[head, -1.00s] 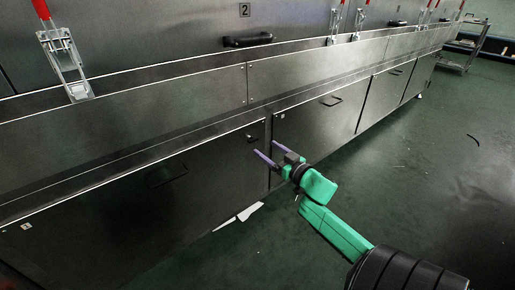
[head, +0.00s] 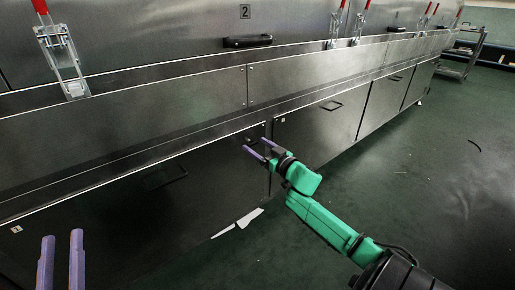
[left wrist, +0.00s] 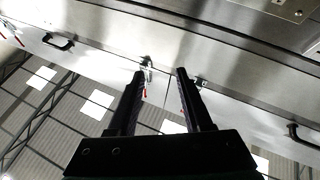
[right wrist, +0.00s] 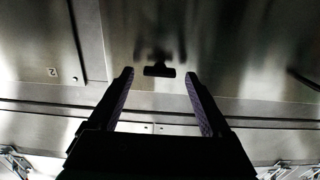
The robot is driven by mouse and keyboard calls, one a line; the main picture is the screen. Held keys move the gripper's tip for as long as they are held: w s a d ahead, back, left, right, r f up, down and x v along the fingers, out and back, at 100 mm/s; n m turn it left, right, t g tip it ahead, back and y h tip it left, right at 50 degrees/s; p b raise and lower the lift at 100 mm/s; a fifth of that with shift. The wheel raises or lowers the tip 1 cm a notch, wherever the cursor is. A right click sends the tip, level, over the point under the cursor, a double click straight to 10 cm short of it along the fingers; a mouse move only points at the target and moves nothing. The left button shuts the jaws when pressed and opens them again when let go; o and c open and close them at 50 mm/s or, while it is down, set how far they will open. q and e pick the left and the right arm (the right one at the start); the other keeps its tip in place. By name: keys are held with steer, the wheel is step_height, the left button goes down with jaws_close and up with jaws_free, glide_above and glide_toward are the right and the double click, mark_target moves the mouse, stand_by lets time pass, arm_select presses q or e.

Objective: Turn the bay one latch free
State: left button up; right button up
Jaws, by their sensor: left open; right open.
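The bay one latch (head: 250,139) is a small dark turn-handle near the top right corner of the bay one door (head: 110,215). In the right wrist view the latch (right wrist: 159,71) shows as a dark bar, crosswise between my fingertips. My right gripper (head: 256,145) is open, with its purple fingers pointing at the door close to the latch. Whether they touch it I cannot tell. My left gripper (head: 62,236) is open and empty at the lower left of the head view, in front of the bay one door.
The bay one door has a dark pull handle (head: 165,176). The bay two door (head: 320,125) adjoins it on the right. A ledge runs above the doors, with red-handled clamps (head: 60,55) higher up. White scraps (head: 238,222) lie at the dryer's foot. The green floor at right is open.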

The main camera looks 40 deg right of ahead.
steer(key=shift+w, duration=0.15)
arm_select(q)
steer(key=shift+a+r+t, duration=0.1)
steer(key=shift+r+t, duration=0.2)
steer(key=shift+r, duration=0.55)
arm_select(e)
jaws_close()
